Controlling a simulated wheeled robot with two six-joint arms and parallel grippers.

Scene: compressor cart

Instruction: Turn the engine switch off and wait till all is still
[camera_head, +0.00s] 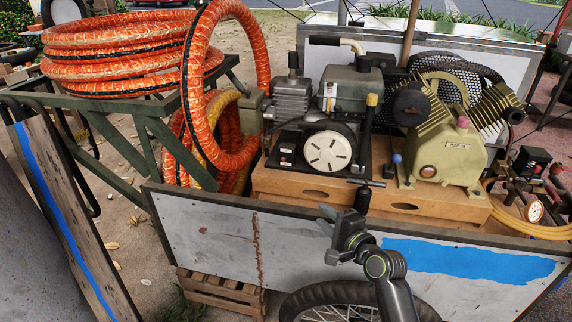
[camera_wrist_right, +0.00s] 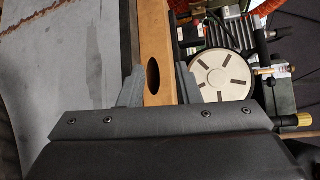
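The engine (camera_head: 290,100) with its grey tank sits on a wooden base in the cart. A black box with small red and white marks (camera_head: 287,151), which looks like the engine switch, stands left of the round white slotted cover (camera_head: 326,151). In the right wrist view the cover (camera_wrist_right: 222,75) is beyond the fingers, and the marked box (camera_wrist_right: 190,33) is above it. My right gripper (camera_head: 343,208) is in front of the cart's near wall, apart from the box. Its fingers (camera_wrist_right: 160,88) are spread with nothing held. My left gripper is not in view.
The cart's grey near wall (camera_head: 205,222) with a blue patch stands between my right arm and the engine. A compressor (camera_head: 450,150) and a gauge (camera_head: 534,211) are to the right. Orange hose coils (camera_head: 120,50) lie on a green frame at left.

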